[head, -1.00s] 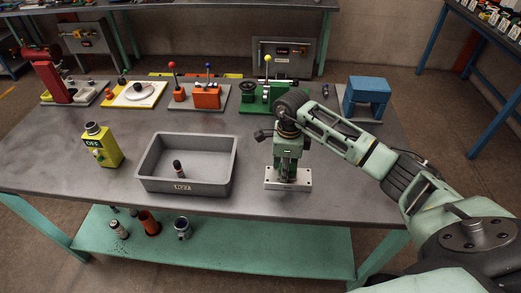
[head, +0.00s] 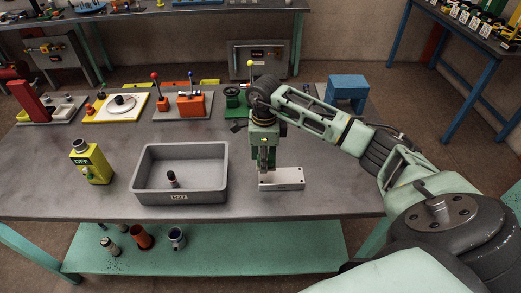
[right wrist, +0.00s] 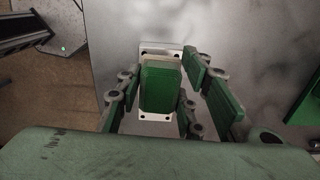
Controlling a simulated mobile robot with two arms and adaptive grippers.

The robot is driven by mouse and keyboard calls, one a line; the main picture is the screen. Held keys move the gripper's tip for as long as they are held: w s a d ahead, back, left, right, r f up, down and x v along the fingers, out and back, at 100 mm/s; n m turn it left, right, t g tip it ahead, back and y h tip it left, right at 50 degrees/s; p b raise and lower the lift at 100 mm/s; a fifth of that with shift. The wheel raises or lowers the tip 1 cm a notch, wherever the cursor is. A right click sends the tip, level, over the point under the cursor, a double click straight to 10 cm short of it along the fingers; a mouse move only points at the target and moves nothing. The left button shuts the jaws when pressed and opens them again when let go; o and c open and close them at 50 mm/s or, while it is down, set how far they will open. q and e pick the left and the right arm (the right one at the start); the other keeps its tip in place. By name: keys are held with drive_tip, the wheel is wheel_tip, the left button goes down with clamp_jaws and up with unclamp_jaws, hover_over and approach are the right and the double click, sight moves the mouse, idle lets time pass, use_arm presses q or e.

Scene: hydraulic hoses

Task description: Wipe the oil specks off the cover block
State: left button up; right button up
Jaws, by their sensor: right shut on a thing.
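The cover block (head: 290,178) is a flat silver-white block with holes, lying on the table near its front edge. My right gripper (head: 264,163) points down over its left part. It is shut on a green block-like piece, which shows in the right wrist view (right wrist: 160,88) between the fingers. The green piece hides the middle of the cover block there; its pale ends with holes (right wrist: 155,117) stick out. I cannot tell whether the piece touches the cover block. No oil specks can be made out. My left gripper is not in view.
A grey bin (head: 180,196) with a small dark cylinder (head: 171,179) inside stands just left of the cover block. Several fixtures and a blue stand (head: 347,90) line the back. The table right of the cover block is clear.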

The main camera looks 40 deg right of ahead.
wheel_tip(320, 180, up, 3)
drive_tip(key=shift+w+a+f+p, duration=0.1)
drive_tip(key=shift+w+f+p, duration=0.1)
drive_tip(key=shift+p, duration=0.35)
drive_tip(key=shift+s+r, duration=0.15)
drive_tip(key=shift+r, duration=0.1)
